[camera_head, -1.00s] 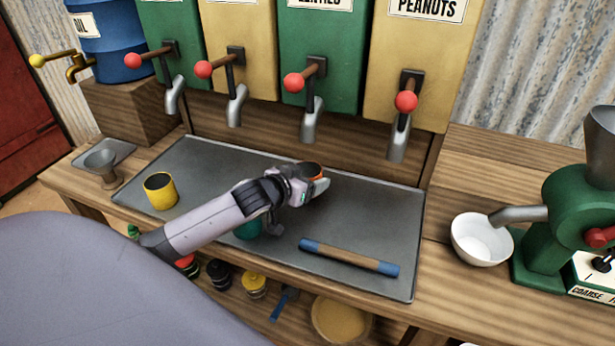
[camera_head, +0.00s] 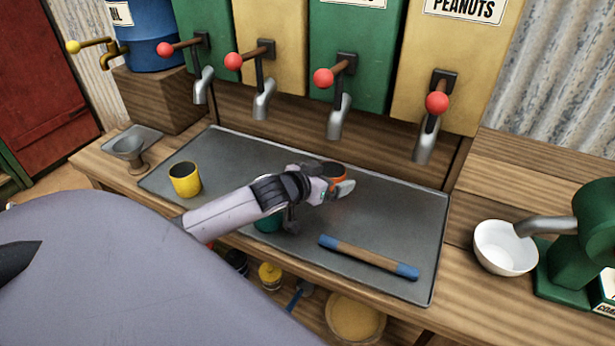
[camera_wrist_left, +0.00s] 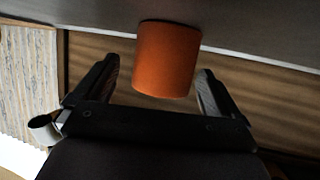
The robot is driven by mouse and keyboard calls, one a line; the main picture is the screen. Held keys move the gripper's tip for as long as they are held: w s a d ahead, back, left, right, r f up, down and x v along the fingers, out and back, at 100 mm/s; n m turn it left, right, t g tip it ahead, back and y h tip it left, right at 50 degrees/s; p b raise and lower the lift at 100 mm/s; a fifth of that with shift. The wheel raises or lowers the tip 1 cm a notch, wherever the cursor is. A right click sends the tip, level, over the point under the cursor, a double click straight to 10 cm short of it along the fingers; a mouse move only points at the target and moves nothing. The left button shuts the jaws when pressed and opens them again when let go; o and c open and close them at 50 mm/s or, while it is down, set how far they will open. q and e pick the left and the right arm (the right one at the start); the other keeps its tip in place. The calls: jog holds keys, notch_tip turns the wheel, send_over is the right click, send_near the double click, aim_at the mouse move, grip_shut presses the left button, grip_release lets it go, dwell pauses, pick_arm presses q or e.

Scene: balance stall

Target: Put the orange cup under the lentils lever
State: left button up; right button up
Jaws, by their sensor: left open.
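The orange cup (camera_head: 336,170) stands on the grey metal tray (camera_head: 400,215), just in front of the spouts. My left gripper (camera_head: 338,188) is at the cup and partly covers it in the head view. In the left wrist view the orange cup (camera_wrist_left: 167,60) sits between the two spread fingers of my left gripper (camera_wrist_left: 158,90), with gaps at its sides. The green dispenser (camera_head: 350,45) carries a label cut off at the top. Its lever has a red ball (camera_head: 323,78), and its spout (camera_head: 338,118) hangs above and close to the cup. My right gripper is out of view.
A yellow cup (camera_head: 185,180) stands at the tray's left. A teal cup (camera_head: 268,223) is partly hidden behind my left arm. A blue-ended wooden rod (camera_head: 368,257) lies at the tray's front. A white bowl (camera_head: 505,247) stands to the right by the green grinder (camera_head: 585,250).

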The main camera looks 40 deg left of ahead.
pick_arm(q)
jog(key=v, duration=1.1)
jog(key=shift+r+p, duration=0.3)
jog(key=shift+r, duration=0.05)
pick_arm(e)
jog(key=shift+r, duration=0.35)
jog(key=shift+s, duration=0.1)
